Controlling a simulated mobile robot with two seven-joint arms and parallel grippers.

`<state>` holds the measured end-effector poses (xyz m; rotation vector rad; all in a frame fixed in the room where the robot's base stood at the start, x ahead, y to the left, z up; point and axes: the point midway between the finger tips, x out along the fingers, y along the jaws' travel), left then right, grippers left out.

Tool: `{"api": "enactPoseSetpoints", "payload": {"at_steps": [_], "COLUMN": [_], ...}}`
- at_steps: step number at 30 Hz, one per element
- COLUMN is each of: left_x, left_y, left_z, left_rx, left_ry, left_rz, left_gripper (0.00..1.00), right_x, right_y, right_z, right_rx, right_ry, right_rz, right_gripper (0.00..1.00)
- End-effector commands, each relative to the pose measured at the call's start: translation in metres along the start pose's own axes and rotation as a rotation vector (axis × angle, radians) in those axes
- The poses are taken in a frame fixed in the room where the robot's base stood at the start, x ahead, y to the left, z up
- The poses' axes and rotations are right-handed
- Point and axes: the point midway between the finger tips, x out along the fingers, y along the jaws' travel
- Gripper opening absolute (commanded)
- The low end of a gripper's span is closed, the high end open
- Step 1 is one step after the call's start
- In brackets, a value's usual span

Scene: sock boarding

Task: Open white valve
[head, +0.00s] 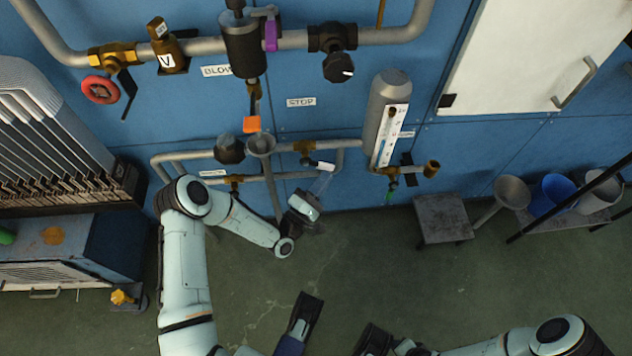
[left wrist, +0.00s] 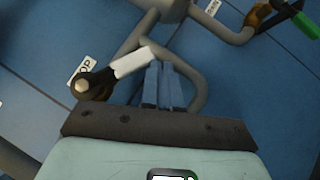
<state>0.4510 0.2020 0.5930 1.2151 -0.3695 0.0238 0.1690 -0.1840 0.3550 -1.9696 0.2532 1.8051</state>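The white valve handle (head: 322,166) sits on a brass valve (head: 304,147) on the lower pipe of the blue wall. In the left wrist view the white handle (left wrist: 133,62) extends from a dark valve body toward my fingertips. My left gripper (head: 322,184) is just below the handle in the head view. In the left wrist view its two fingers (left wrist: 160,84) are close together with nothing seen between them. The tips are beside the handle's free end; I cannot tell whether they touch. My right gripper (head: 374,340) is low at the bottom edge, its fingers unclear.
A grey cylinder (head: 390,92) with a gauge hangs to the right. A small table (head: 442,207) stands below it. The floor in the middle is clear.

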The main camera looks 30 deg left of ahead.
Motion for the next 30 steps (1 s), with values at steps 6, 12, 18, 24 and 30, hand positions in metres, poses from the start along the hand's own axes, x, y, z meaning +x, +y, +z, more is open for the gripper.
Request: {"api": "enactPoseSetpoints", "payload": {"at_steps": [6, 12, 18, 24, 30], "left_x": [0.012, 0.018, 0.023, 0.025, 0.025], "left_y": [0.006, 0.011, 0.013, 0.016, 0.017], "left_z": [0.011, 0.018, 0.022, 0.024, 0.025], "left_rx": [0.005, 0.006, -0.045, -0.078, -0.088], "left_ry": [-0.002, -0.003, -0.001, -0.002, -0.002], "left_rz": [0.000, -0.001, 0.049, 0.084, 0.094], "left_gripper": [0.00, 0.00, 0.00, 0.00, 0.00], "right_x": [-0.001, 0.001, 0.003, 0.005, 0.005], "right_y": [0.000, 0.001, 0.004, 0.006, 0.006], "right_z": [0.000, 0.001, 0.004, 0.007, 0.007], "right_rx": [0.000, 0.001, 0.005, 0.007, 0.008], "right_ry": [0.002, -0.003, -0.015, -0.023, -0.025], "right_rz": [-0.001, 0.001, 0.007, 0.011, 0.012], "right_gripper": [0.44, 0.44, 0.44, 0.44, 0.44]}}
